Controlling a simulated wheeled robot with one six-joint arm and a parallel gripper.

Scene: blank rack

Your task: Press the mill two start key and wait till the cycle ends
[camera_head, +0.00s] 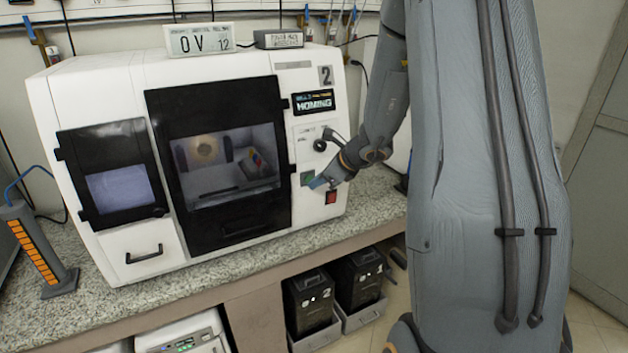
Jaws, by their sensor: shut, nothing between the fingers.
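Mill two (125,78) is a white enclosed machine on the bench, marked with a 2 at its upper right. Its small display (313,101) appears to read "HOMING". The black-framed window door (215,210) is closed, and a lit chamber shows behind the glass. A green key (307,177), likely the start key, is on the right-hand panel, above and left of a red switch (331,197). My gripper (317,183) is shut and empty, with its tips right at the green key. I cannot tell whether they touch it.
A block with "0V 12" (200,40) and a small dark box (279,39) sit on the mill. A black knob (320,145) is just above my gripper. An orange-striped post (38,250) stands left. Dark bins (312,299) are below the granite bench (230,272).

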